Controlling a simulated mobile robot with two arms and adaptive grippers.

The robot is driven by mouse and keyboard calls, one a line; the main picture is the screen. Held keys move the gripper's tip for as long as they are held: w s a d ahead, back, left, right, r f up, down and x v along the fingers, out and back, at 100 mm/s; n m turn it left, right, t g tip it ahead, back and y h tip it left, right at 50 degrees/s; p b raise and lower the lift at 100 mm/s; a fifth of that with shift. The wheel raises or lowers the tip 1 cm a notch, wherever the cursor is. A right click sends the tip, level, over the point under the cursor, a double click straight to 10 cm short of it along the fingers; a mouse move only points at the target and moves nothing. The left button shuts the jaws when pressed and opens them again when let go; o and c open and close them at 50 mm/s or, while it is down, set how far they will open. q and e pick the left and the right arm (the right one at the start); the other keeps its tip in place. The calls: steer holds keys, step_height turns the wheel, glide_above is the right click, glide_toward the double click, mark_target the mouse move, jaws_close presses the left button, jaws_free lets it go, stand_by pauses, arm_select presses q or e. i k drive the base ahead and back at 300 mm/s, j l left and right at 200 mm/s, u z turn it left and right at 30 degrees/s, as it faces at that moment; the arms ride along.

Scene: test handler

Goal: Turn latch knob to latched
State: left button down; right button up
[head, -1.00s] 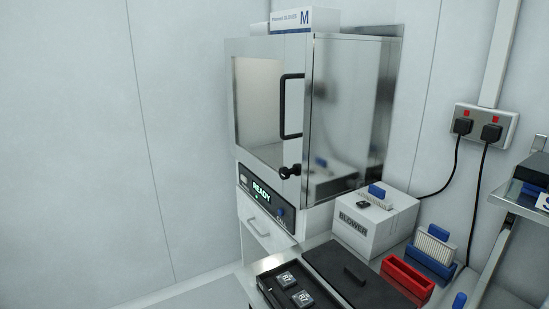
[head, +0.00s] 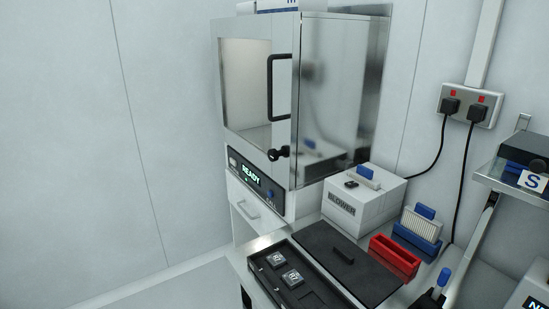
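The latch knob (head: 278,153) is a small black knob at the lower right of the test handler's door, below the black vertical door handle (head: 281,87). Whether it is latched is too small to tell. The test handler (head: 342,95) is a steel cabinet with a windowed door (head: 246,90) that looks closed. Its front panel (head: 252,178) shows READY in green. Neither of my grippers is in the head view.
A white BLOWER box (head: 364,205) stands right of the handler. A shelf (head: 512,178) juts in at right.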

mark_target(273, 156)
steer(key=i+j+z, duration=0.15)
steer(key=z, duration=0.3)
steer(key=j+z, duration=0.25)
steer(key=z, duration=0.2)
steer(key=i+j+z, duration=0.1)
steer(key=j+z, duration=0.2)
steer(key=z, duration=0.15)
steer(key=j+z, duration=0.15)
steer(key=j, duration=0.5)
steer(key=j+z, duration=0.2)
steer(key=j, duration=0.5)
steer(key=j+z, duration=0.15)
steer(key=j, duration=0.5)
steer(key=k+j+z, duration=0.15)
steer(key=j, duration=0.5)
